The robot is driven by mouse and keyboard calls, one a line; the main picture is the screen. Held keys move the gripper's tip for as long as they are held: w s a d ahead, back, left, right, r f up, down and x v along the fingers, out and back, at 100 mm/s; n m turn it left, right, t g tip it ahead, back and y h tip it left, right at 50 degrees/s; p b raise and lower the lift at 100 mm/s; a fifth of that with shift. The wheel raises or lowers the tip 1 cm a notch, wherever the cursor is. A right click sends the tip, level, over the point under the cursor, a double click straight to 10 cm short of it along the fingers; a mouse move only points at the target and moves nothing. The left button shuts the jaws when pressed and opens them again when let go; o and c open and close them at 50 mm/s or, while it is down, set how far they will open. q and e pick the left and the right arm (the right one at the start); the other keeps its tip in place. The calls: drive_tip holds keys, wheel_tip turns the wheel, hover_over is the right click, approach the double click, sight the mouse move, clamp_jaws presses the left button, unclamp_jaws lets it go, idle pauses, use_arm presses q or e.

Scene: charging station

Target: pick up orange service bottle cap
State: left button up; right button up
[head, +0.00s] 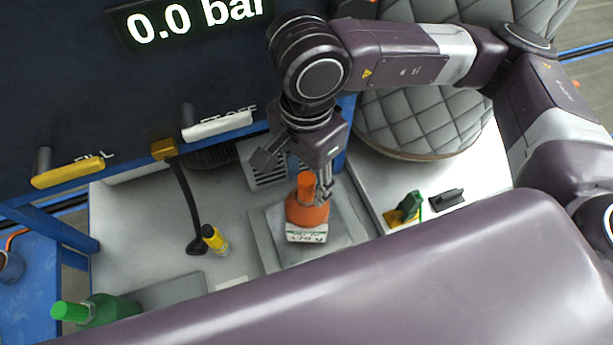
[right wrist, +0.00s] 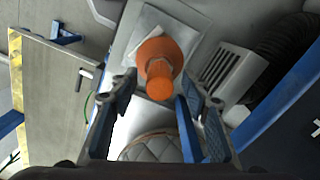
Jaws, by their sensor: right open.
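An orange service bottle (head: 308,212) with a white label stands upright on a grey plate (head: 345,235) in the head view. Its orange cap (head: 306,184) points up. In the right wrist view the cap (right wrist: 160,85) lies between the fingers, seen from above, with the orange bottle body (right wrist: 160,50) behind it. My right gripper (head: 297,174) is open and empty, just above and around the cap's sides. In the right wrist view, gaps show between the right gripper's fingers (right wrist: 166,95) and the cap. My left gripper is out of view.
A green bottle (head: 100,310) lies at the lower left. A yellow-tipped black hose (head: 214,238) is left of the plate. A vented grey box (head: 265,170) stands close behind the right gripper. A green and yellow item (head: 405,210) and a quilted seat (head: 420,120) are to the right.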

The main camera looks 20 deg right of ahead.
sight(307, 178)
drive_tip(key=shift+f, duration=0.3)
drive_tip(key=shift+c, duration=0.5)
drive_tip(key=c, duration=0.9)
drive_tip(key=shift+r, duration=0.1)
drive_tip(key=shift+r, duration=0.5)
drive_tip(key=shift+r+b, duration=1.8)
drive_tip(key=shift+r, duration=7.65)
